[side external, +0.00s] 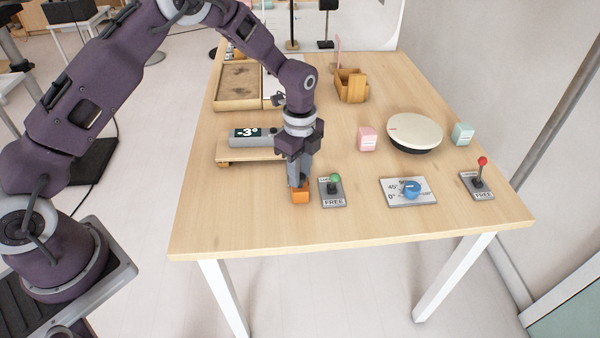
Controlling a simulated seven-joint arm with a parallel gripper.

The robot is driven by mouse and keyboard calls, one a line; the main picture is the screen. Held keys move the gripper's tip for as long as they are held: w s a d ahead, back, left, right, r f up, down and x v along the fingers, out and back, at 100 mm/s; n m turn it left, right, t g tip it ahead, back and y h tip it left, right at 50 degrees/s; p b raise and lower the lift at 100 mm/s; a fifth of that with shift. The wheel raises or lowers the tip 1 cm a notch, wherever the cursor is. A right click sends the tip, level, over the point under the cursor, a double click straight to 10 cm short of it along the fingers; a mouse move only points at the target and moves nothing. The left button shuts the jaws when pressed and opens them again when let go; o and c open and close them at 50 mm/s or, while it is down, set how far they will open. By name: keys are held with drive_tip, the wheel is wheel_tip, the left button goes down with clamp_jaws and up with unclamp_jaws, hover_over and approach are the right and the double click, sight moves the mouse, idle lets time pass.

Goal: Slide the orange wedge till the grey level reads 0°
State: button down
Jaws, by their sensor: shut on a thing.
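The orange wedge (300,195) is on the table near its front left part. My gripper (299,184) points down and is shut on the wedge. The grey level (240,142) lies on a small wooden plank (262,154) to the left of and behind the wedge. Its dark display reads -3°. The right end of the plank is partly hidden behind my gripper, so I cannot tell whether the wedge touches it.
Right of the wedge are a green-knobbed FREE lever (334,190), a blue dial plate (407,191) and a red-knobbed FREE lever (480,180). Behind are a pink block (367,139), a round turntable (414,133), a mint block (463,134) and a wooden tray (237,104).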

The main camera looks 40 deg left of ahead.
drive_tip(key=w+a, duration=0.3)
drive_tip(key=shift+w+a, duration=0.15)
drive_tip(key=c, duration=1.1)
unclamp_jaws()
drive_tip(key=shift+c, duration=0.2)
drive_tip(key=shift+r, duration=0.1)
